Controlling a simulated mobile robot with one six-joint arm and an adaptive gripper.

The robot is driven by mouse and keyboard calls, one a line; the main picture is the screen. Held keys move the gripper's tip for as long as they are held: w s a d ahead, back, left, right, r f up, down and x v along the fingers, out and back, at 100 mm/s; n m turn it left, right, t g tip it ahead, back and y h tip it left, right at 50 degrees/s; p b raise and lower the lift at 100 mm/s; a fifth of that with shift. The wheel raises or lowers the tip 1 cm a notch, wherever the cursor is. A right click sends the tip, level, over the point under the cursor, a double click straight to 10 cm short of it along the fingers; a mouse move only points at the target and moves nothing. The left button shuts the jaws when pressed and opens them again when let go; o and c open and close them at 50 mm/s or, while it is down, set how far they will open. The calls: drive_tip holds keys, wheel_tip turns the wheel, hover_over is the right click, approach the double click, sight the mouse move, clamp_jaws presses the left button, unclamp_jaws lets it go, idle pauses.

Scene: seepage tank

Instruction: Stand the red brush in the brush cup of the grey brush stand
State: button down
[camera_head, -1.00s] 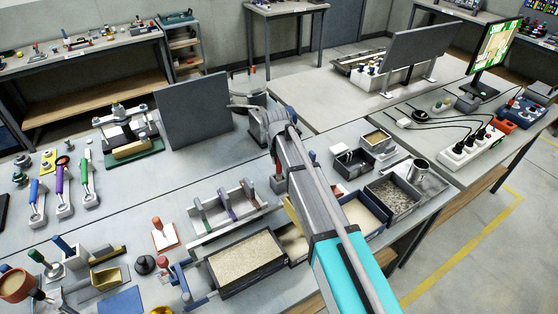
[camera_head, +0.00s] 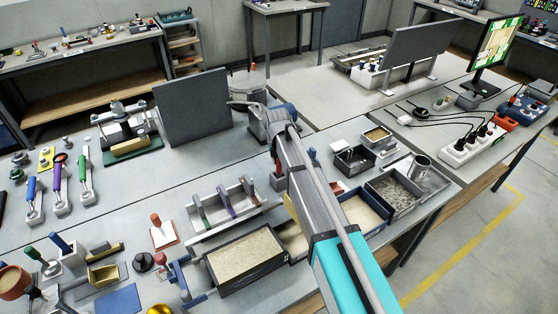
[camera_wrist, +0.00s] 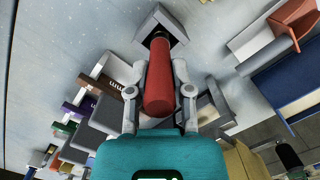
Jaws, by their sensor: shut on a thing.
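My gripper (camera_wrist: 158,80) is shut on the red brush (camera_wrist: 159,88), with a finger on each side of its round red handle. The near end of the handle points at the wrist camera. The far end runs to the dark opening of a small grey holder (camera_wrist: 177,29), which looks like the cup of the grey brush stand. I cannot tell how far the brush is inside it. In the head view, a red piece (camera_head: 277,184) shows beside my arm, low over the bench; the arm hides most of the gripper there.
A grey rack (camera_head: 208,236) with several upright dividers stands left of my arm. Sand-filled trays (camera_head: 245,260) line the front edge. A dark upright panel (camera_head: 193,107) stands behind. Small metal boxes (camera_head: 355,160) are to the right. The bench is crowded around the arm.

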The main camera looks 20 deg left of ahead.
drive_tip(key=shift+f+b, duration=0.9)
drive_tip(key=shift+c, duration=2.2)
unclamp_jaws()
drive_tip(key=shift+r, duration=0.15)
wheel_tip(320, 180, up, 12)
drive_tip(key=p, duration=1.2)
drive_tip(key=shift+f, duration=0.2)
